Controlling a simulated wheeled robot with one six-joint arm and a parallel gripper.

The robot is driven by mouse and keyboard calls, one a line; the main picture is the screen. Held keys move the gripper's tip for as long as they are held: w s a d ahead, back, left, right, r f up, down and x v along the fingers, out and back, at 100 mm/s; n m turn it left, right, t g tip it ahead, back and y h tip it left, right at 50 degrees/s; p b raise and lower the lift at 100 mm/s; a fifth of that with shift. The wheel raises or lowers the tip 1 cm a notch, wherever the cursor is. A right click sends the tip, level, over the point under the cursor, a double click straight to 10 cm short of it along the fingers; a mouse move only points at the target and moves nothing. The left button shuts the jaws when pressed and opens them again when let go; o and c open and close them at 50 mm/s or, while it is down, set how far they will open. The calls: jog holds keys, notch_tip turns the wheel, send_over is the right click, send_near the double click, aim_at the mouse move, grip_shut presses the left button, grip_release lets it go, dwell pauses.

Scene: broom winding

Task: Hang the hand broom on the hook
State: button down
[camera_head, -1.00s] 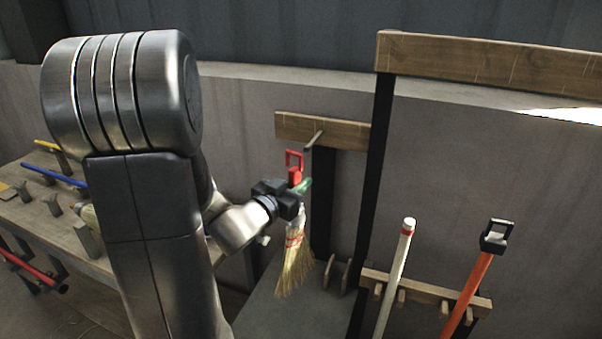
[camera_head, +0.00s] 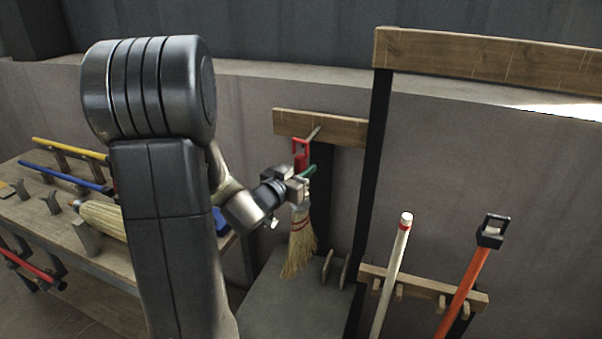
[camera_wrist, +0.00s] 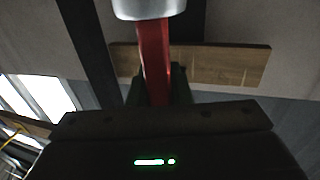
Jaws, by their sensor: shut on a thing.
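The hand broom (camera_head: 301,245) has straw bristles hanging down and a red loop (camera_head: 301,150) at its top. My gripper (camera_head: 303,184) is shut on its handle and holds it upright in front of the back wall. The hook (camera_head: 313,133) is a short peg sticking out from a wooden board (camera_head: 345,131). The red loop is close below the hook in the head view; whether it is around the hook or only in front of it I cannot tell. In the wrist view, the red handle (camera_wrist: 154,60) runs up between the fingers, with the wooden board (camera_wrist: 225,65) behind.
A workbench (camera_head: 40,215) with several tools stands at the left. A rack rail (camera_head: 425,284) at the right holds a white pole (camera_head: 391,275) and an orange-handled tool (camera_head: 465,290). A dark post (camera_head: 372,190) stands just right of the board.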

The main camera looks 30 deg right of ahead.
jog(key=w+d+f, duration=0.1)
jog(key=w+d, duration=0.3)
jog(key=d, duration=0.1)
jog(key=shift+f+b, duration=0.25)
jog(key=shift+b, duration=0.05)
dwell(0.5)
dwell(0.5)
jog(key=c, duration=1.3)
grip_release()
jog(key=shift+o, duration=0.2)
jog(key=shift+s+a, duration=0.1)
jog(key=b+v, duration=0.2)
jog(key=v, duration=1.1)
jog(key=shift+a, duration=0.35)
